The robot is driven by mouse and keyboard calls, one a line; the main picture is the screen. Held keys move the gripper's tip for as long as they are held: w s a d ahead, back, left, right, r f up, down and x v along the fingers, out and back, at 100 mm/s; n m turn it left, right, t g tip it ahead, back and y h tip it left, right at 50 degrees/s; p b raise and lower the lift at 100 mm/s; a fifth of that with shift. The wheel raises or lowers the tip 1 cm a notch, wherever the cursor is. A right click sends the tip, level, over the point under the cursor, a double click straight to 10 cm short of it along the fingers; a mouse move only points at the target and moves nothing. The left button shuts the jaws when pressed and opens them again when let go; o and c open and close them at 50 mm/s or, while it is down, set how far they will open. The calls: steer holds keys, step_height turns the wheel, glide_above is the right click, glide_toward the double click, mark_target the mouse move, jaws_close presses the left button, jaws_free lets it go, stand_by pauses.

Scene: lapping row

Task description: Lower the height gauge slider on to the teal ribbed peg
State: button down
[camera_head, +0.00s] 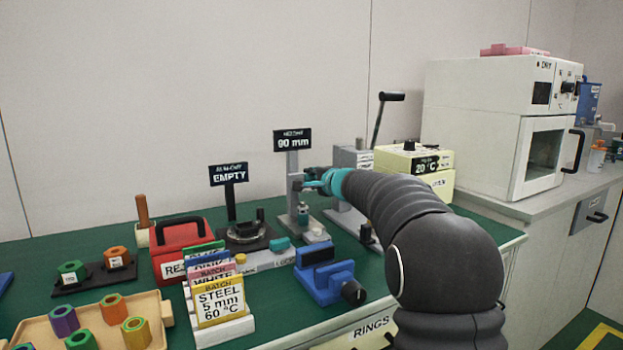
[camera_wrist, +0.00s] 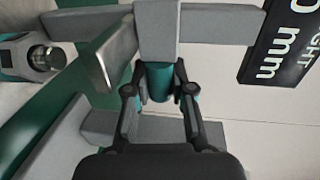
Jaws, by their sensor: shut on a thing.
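The height gauge has a grey post (camera_head: 292,163) on a grey base (camera_head: 315,236). Its slider (camera_head: 297,185) sits partway up the post, and in the wrist view the slider (camera_wrist: 157,32) is large and close. My gripper (camera_head: 322,183) is at the slider's right side. In the wrist view my gripper (camera_wrist: 158,90) is shut on a teal handle (camera_wrist: 158,78) of the slider. The peg's ribs are too small to make out.
A black sign (camera_head: 293,140) above the post reads 90 mm. A grey lever device (camera_head: 352,160) stands close behind my gripper. A blue fixture (camera_head: 325,277) lies in front, and a black stand with an EMPTY sign (camera_head: 228,174) is to the left.

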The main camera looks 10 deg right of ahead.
step_height(320, 180, down, 3)
steer(key=b, duration=0.4)
steer(key=shift+r, duration=0.1)
steer(key=c, duration=1)
jaws_free()
steer(key=shift+o, duration=0.2)
steer(key=v, duration=1.2)
